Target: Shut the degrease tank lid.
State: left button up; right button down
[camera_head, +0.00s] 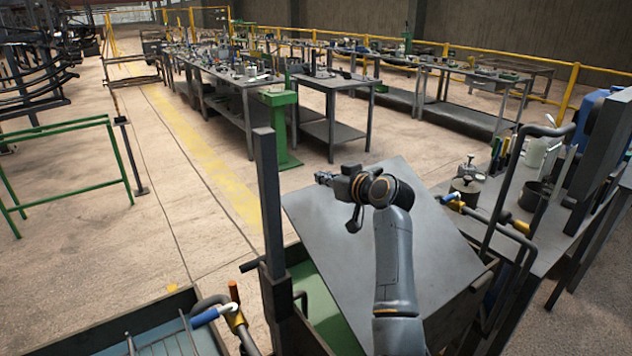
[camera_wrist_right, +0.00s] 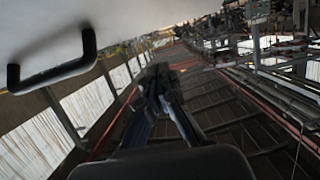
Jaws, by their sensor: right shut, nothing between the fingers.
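The degrease tank lid (camera_head: 440,250) is a flat grey plate, tilted and partly raised over the tank. Green liquid or lining (camera_head: 322,300) shows in the open gap at the tank's left side. My right arm reaches across in front of the lid. My right gripper (camera_head: 323,178) is at the lid's upper left corner, pointing left, shut and empty. In the right wrist view the gripper (camera_wrist_right: 158,88) shows with its fingers together. A black bar handle (camera_wrist_right: 52,75) on a pale surface, probably the lid, is to its left, apart from the fingers. My left gripper is out of view.
A dark upright post (camera_head: 268,200) stands at the tank's left. Another open tank (camera_head: 150,310) with a wire rack is at the lower left. A workbench (camera_head: 515,215) with tools and pots is on the right.

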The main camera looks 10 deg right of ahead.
aim_at(316, 197)
jog(key=w+f, duration=0.1)
jog(key=w+a+f+p, duration=0.1)
jog(key=shift+w+a+f, duration=0.1)
jog(key=shift+w+f, duration=0.1)
jog(key=shift+w, duration=0.15)
jog(key=shift+w+a+f, duration=0.1)
jog(key=shift+w+f, duration=0.25)
jog(key=shift+f, duration=0.4)
jog(key=w+a+f+g+b, duration=0.1)
jog(key=w+f+b, duration=0.2)
jog(key=f+b, duration=0.3)
jog(key=w+a+f+g+h+b, duration=0.1)
jog(key=w+f+g+b, duration=0.1)
jog(key=f+b, duration=0.5)
notch_tip(316, 197, down, 2)
jog(key=shift+w+a+f, duration=0.2)
jog(key=shift+w, duration=0.25)
jog(key=shift+r, duration=0.15)
